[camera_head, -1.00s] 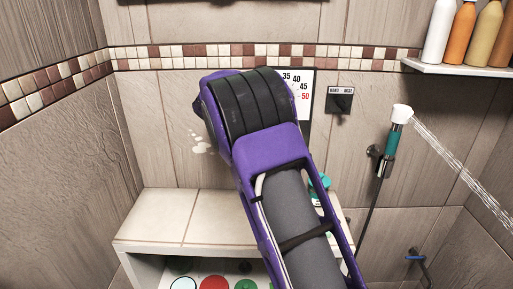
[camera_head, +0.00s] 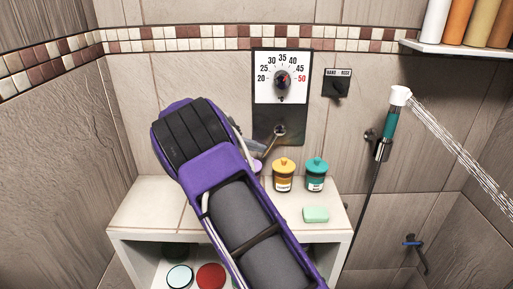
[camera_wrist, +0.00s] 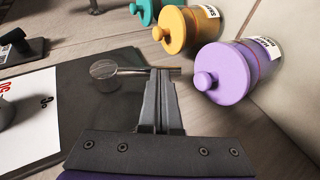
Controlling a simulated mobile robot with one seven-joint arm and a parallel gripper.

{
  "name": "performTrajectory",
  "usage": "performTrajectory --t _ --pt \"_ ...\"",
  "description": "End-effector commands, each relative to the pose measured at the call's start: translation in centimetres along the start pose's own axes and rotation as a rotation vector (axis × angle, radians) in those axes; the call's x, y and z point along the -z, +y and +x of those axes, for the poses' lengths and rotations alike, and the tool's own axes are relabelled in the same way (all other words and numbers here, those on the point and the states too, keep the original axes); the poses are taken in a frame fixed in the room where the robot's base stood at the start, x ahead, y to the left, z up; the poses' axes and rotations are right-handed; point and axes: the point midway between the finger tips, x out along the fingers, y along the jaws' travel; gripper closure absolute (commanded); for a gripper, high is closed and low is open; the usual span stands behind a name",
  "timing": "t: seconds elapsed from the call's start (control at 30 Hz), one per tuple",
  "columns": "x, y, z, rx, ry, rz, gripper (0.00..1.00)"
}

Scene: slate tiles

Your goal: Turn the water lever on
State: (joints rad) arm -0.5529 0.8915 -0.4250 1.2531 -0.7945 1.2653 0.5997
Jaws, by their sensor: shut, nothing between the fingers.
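The water lever is a round metal knob with a thin rod (camera_head: 279,131), low on the dark wall panel (camera_head: 262,122). The rod slants down and left in the head view. In the wrist view the lever (camera_wrist: 105,69) points right, its rod passing at the tips of my gripper (camera_wrist: 163,73). The fingers are together with nothing between them; the tips are at or touching the rod, I cannot tell which. My gripper (camera_head: 258,149) is partly hidden behind my arm in the head view. Water sprays from the hand shower (camera_head: 399,97) at right.
A temperature dial (camera_head: 282,80) sits above the lever, a selector switch (camera_head: 338,88) to its right. A yellow jar (camera_head: 283,178), a teal jar (camera_head: 316,176) and green soap (camera_head: 316,214) stand on the tiled ledge (camera_head: 140,205). A purple jar (camera_wrist: 232,75) is close to my gripper.

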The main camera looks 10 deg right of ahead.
Motion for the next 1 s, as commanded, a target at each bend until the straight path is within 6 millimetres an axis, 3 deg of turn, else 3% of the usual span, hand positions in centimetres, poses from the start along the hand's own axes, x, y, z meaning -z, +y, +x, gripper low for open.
performTrajectory --t 0.47,0.67,1.0 --pt "-0.1 0.0 -0.3 -0.002 -0.006 -0.002 1.00" --pt "0.0 -0.1 -4.0 0.000 0.000 -0.002 1.00" --pt "0.0 0.0 -12.4 0.001 0.003 0.000 1.00"
